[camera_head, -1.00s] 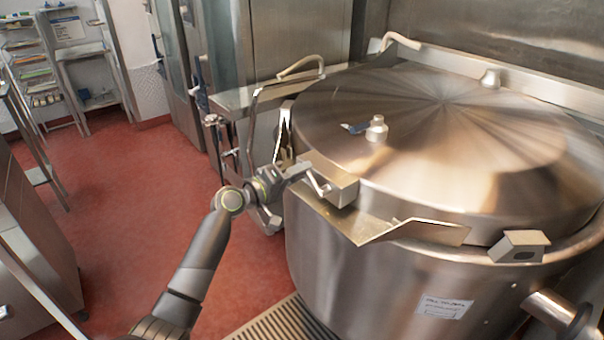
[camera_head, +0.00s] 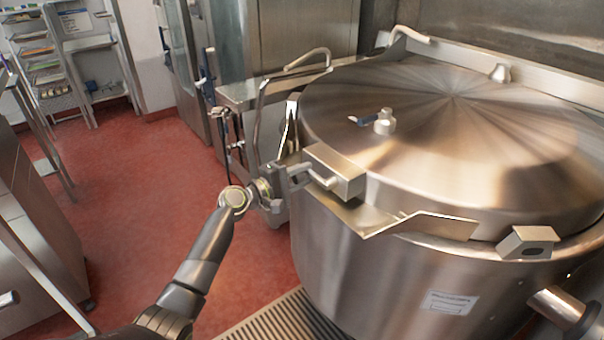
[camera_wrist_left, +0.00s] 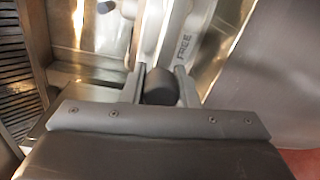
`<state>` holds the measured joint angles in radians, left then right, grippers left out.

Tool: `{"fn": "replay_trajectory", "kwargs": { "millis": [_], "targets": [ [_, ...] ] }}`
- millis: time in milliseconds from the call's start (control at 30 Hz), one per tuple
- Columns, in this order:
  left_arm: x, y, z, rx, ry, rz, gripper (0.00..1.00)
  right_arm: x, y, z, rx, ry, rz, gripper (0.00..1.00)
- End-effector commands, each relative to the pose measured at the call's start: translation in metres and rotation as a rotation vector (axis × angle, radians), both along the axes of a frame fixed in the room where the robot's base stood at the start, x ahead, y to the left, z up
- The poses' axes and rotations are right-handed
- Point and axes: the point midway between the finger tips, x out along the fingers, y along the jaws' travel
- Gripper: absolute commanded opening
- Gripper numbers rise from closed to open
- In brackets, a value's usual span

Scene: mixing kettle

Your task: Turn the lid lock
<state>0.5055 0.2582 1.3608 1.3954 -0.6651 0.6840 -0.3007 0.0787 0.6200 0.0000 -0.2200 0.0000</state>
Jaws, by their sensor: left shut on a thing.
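The big steel kettle (camera_head: 350,260) fills the right of the head view, with its round lid (camera_head: 450,130) down. The lid lock is a boxy metal block (camera_head: 340,170) at the lid's near left edge, with a small pale lever (camera_head: 322,180) on its left side. My left gripper (camera_head: 298,178) reaches it from the left and is shut at the lever. In the left wrist view, a dark rounded grip (camera_wrist_left: 161,86) sits between the two fingers (camera_wrist_left: 163,92). My right gripper is out of view.
A bent metal plate (camera_head: 425,225) juts out below the lid, right of the lock. A bent-tube handle (camera_head: 262,115) and piping stand behind my gripper. A blue-handled valve (camera_head: 383,122) sits on the lid. Red floor (camera_head: 130,190) is open at left.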

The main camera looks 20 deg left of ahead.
Motion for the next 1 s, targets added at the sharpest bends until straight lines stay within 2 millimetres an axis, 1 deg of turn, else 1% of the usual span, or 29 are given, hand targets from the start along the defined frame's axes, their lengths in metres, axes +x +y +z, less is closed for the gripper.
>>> {"fn": "replay_trajectory", "kwargs": {
  "millis": [33,433,467,600,867,1000],
  "targets": [
    [-0.0014,0.0,-0.0062,0.0,0.012,-0.002,0.0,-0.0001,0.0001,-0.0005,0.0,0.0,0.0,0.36],
    [-0.0016,-0.0004,-0.0068,-0.006,0.018,-0.003,0.0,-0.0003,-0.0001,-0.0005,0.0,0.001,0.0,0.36],
    [-0.0016,-0.0004,-0.0068,-0.006,0.018,-0.003,0.29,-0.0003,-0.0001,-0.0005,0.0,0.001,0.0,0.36],
    [-0.0013,-0.0003,-0.0056,-0.006,0.015,-0.002,0.48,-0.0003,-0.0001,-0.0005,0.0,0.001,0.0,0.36],
    [-0.0007,-0.0001,-0.0025,-0.007,0.009,-0.001,0.49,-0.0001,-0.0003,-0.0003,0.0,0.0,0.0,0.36],
    [-0.0047,0.0036,-0.0026,-0.007,0.008,0.0,0.49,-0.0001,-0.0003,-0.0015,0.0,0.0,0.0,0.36]
  ]
}}
